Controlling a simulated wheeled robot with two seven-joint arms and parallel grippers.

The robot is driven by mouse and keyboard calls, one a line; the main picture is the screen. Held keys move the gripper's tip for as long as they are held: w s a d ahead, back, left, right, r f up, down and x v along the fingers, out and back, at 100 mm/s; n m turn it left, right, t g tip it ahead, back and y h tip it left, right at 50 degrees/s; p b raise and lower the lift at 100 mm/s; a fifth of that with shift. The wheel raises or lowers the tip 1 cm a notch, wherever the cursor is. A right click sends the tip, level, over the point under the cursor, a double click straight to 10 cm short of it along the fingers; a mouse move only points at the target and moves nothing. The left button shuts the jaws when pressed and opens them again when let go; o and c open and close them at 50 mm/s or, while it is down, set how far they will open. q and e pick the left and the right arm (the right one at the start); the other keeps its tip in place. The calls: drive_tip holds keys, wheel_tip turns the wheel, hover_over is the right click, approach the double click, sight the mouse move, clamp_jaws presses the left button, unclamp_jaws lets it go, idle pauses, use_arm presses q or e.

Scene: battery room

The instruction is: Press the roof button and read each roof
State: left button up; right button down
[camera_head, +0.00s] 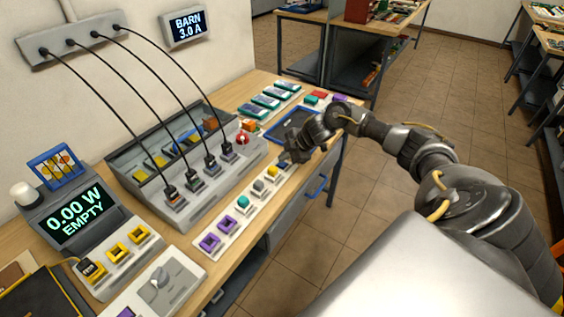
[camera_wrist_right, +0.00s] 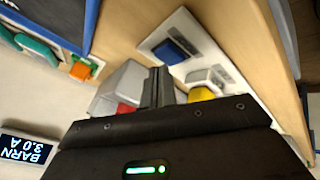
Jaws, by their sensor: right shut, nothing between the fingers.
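My right gripper (camera_head: 285,157) reaches over the bench from the right, near the far end of a white strip. Its fingers are shut and empty; they also show in the right wrist view (camera_wrist_right: 158,80). The strip carries purple frames (camera_head: 210,242), a teal button (camera_head: 242,201), a grey block (camera_head: 258,185) and a yellow button (camera_head: 273,170). In the wrist view, a blue block (camera_wrist_right: 176,50) and the yellow button (camera_wrist_right: 201,94) lie beyond the fingers; contact cannot be told. A console display (camera_head: 76,211) reads "0.00 W EMPTY". I cannot tell which button is the roof button. My left gripper is not in view.
A grey rack (camera_head: 190,204) with several plugged black cables stands left of the strip. A red knob (camera_head: 243,138) is close to the gripper. A wall display (camera_head: 187,25) reads "BARN 3.0 A". A blue tray (camera_head: 273,138) lies behind. The tiled floor (camera_head: 345,205) right of the bench is open.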

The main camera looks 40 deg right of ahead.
sight(284, 164)
drive_tip(key=shift+r, duration=0.3)
wheel_tip(284, 164, up, 5)
drive_tip(key=p, duration=0.5)
idle(0.4)
idle(0.5)
